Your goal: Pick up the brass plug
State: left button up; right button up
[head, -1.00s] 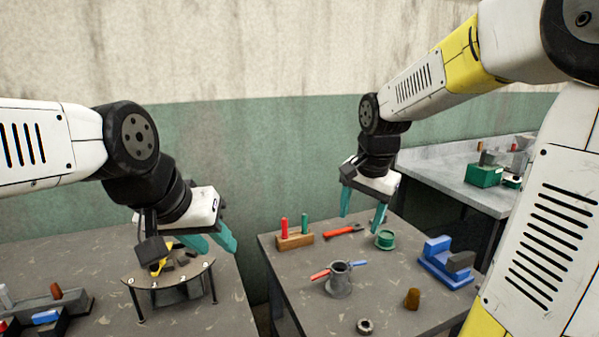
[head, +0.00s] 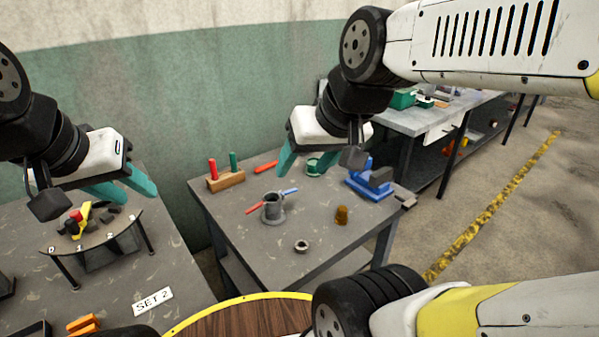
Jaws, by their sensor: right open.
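The brass plug (head: 341,215), a small brown-gold piece, stands on the middle table at its front right. My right gripper (head: 302,166) is open and empty above the back of that table, up and left of the plug and apart from it. Its teal fingers point down. My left gripper (head: 138,198) is at the left above the other table, fingers apart with nothing seen between them, far from the plug.
Near the plug are a grey pot-like fitting (head: 273,208) with red and blue handles, a grey ring (head: 301,246) and a blue vise-like tool (head: 368,184). A wooden block (head: 226,181) with red and green pegs stands at the back left. A small curved stand (head: 60,247) is under my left gripper.

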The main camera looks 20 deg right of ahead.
aim_at(342, 215)
jog(key=j+z, duration=0.2)
jog(key=z, duration=0.55)
